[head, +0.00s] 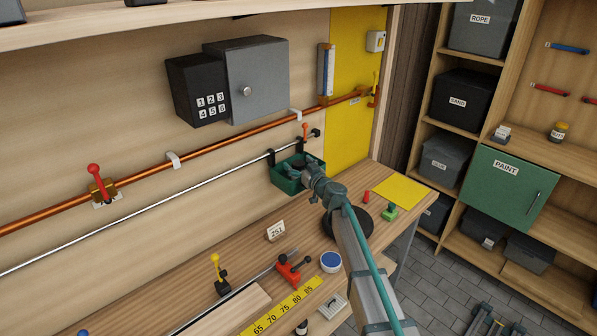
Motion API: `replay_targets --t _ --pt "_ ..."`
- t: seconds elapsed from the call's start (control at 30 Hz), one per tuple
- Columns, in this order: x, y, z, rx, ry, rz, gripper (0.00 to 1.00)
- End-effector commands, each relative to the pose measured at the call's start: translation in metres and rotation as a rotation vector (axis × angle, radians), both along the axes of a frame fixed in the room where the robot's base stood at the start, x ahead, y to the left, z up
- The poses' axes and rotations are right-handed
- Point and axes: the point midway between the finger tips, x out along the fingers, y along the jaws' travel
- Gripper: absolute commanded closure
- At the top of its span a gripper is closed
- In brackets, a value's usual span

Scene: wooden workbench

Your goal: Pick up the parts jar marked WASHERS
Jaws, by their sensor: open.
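No label reading WASHERS can be made out. A round blue-topped container (330,262) stands on the bench, with no readable label from here. My gripper (312,172) is open, at the end of my arm, over or in front of the green bin (286,184) hanging from the rail. Its fingertips are hard to make out against the bin, and what the bin holds is largely hidden.
A red clamp (290,270), a yellow number strip (284,307), a card marked 251 (276,231) and a dark round disc (350,222) are on the bench. A copper pipe (225,142) and a steel rail (150,217) run along the wall. A green PAINT cabinet (507,190) is at right.

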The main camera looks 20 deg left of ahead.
Motion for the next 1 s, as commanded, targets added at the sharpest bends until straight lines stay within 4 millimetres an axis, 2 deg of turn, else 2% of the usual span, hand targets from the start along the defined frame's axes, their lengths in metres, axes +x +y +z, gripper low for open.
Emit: replay_targets --t 0.07,0.1,0.6,1.0 --pt "-0.0002 -0.0003 -0.0003 0.0 0.0 0.0 0.14" --pt "-0.0003 -0.0004 -0.0002 0.0 0.0 0.0 0.18" --pt "-0.0003 -0.0006 0.0007 0.001 -0.001 0.0 1.0" --pt "-0.001 -0.002 0.0024 0.0 -0.002 0.0 1.0"
